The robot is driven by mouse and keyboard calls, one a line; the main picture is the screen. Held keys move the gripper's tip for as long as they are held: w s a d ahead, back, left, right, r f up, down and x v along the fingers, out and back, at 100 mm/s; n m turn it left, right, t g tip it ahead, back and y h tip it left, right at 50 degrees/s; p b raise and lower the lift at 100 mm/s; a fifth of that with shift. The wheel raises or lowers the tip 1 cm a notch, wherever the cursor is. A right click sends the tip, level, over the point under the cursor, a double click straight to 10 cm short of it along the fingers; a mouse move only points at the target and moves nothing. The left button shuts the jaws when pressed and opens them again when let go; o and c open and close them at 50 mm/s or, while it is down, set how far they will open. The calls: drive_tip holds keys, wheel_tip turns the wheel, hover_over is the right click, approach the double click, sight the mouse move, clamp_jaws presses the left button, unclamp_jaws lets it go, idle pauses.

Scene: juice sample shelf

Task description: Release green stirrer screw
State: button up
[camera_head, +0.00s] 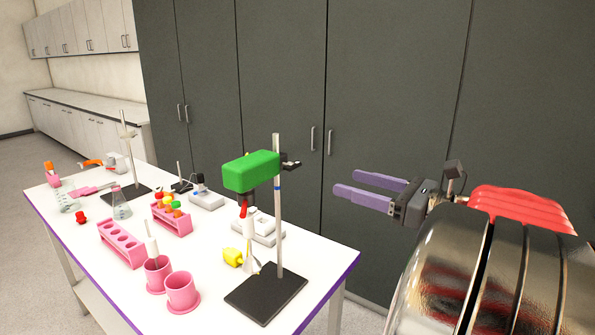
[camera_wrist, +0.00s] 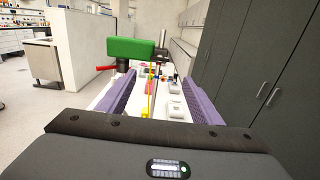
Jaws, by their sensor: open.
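The green stirrer (camera_head: 252,171) is a green block clamped high on a metal stand rod (camera_head: 278,215) above a black base plate (camera_head: 265,297). A small black clamp with a screw (camera_head: 290,164) sticks out to the right of the rod at the stirrer's height. My gripper (camera_head: 362,190) has purple fingers, is open and empty, and is in the air to the right of the stirrer, apart from it. The screw is not clear in that view.
The white table (camera_head: 200,275) holds pink tube racks (camera_head: 122,243), pink cups (camera_head: 182,291), flasks, a yellow object (camera_head: 233,257) and balances (camera_head: 206,199). Dark grey cabinets (camera_head: 390,90) stand behind. The air between my gripper and the stand is clear.

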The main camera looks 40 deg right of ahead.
sight(296, 167)
drive_tip(key=shift+w, duration=0.15)
drive_tip(key=x, duration=1.3)
drive_tip(key=shift+w+a, duration=0.2)
drive_tip(key=shift+w, duration=0.05)
drive_tip(key=shift+c, duration=0.4)
